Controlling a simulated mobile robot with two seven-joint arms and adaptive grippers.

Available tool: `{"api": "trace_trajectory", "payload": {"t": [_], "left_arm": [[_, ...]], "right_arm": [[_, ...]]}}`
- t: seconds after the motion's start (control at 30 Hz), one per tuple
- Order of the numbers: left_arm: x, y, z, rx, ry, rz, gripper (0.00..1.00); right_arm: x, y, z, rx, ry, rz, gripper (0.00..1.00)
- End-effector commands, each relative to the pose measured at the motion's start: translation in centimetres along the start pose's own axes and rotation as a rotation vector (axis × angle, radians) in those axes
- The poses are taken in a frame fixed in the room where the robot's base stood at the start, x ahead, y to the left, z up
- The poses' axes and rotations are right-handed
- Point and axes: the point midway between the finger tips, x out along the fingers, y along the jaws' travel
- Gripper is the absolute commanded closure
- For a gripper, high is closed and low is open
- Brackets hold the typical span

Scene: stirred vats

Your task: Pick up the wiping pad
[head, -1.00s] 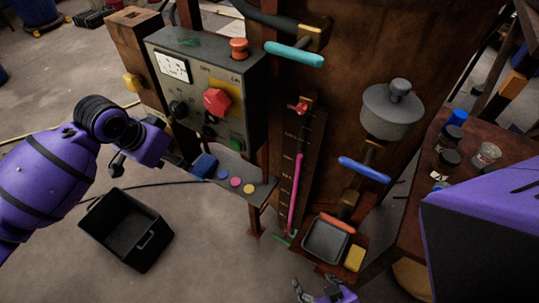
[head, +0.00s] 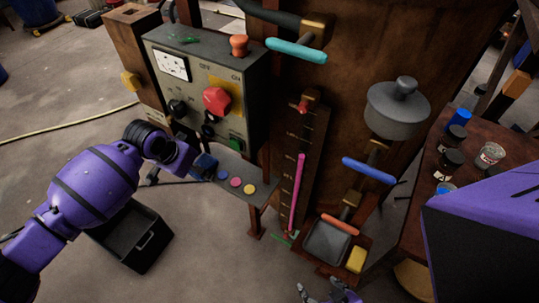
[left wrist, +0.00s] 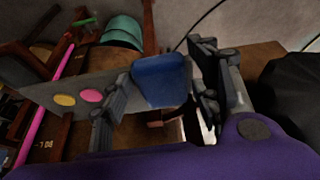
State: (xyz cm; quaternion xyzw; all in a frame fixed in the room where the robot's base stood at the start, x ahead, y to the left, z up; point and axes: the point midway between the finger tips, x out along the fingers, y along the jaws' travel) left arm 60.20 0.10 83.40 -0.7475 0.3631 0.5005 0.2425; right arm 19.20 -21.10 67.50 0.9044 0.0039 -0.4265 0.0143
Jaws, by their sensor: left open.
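A blue block-like pad (head: 205,166), which I take for the wiping pad, sits at the left end of the small grey shelf under the control box. It also shows in the left wrist view (left wrist: 160,80), between the fingers of my left gripper (left wrist: 165,95). The fingers stand apart on either side of it, with a visible gap at least on the right. In the head view my left gripper (head: 180,172) is at the shelf's left end, partly hidden by its own wrist. My right gripper (head: 328,291) is at the bottom edge, partly cut off.
Coloured discs (head: 236,183) lie on the shelf (head: 262,196) beside the pad. The control box (head: 200,85) with knobs rises above it. A black bin (head: 135,240) stands on the floor below my left arm. A tray (head: 327,243) and a yellow block (head: 357,259) are further right.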

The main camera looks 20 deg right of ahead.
Motion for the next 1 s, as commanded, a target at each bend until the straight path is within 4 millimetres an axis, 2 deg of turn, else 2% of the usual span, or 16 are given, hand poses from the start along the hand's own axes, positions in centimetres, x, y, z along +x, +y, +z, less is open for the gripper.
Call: {"api": "trace_trajectory", "payload": {"t": [0.17, 0.4, 0.47, 0.73, 0.9, 1.0], "left_arm": [[-0.1, -0.1, -0.1, 0.001, 0.002, -0.002, 0.44], [-0.1, -0.1, -0.1, 0.000, 0.001, -0.002, 0.71], [-0.1, -0.1, -0.1, 0.000, 0.002, -0.002, 0.75], [-0.3, -0.1, -0.1, 0.000, 0.002, -0.002, 0.75], [-1.5, -0.1, -0.7, 0.000, 0.003, -0.002, 0.75], [-2.1, -0.2, 1.0, -0.002, -0.001, -0.002, 0.75]], "right_arm": [[0.1, -0.2, -0.5, 0.005, 0.009, -0.001, 0.35], [0.2, -0.6, -0.6, 0.014, 0.011, -0.003, 0.35], [0.2, -0.6, -0.6, 0.014, 0.011, -0.003, 0.35], [0.1, -0.5, -0.6, 0.011, 0.010, -0.004, 0.35], [0.1, -0.4, -0.5, 0.006, 0.008, -0.003, 0.35], [0.1, -0.3, -0.6, 0.004, 0.010, -0.003, 0.35]]}}
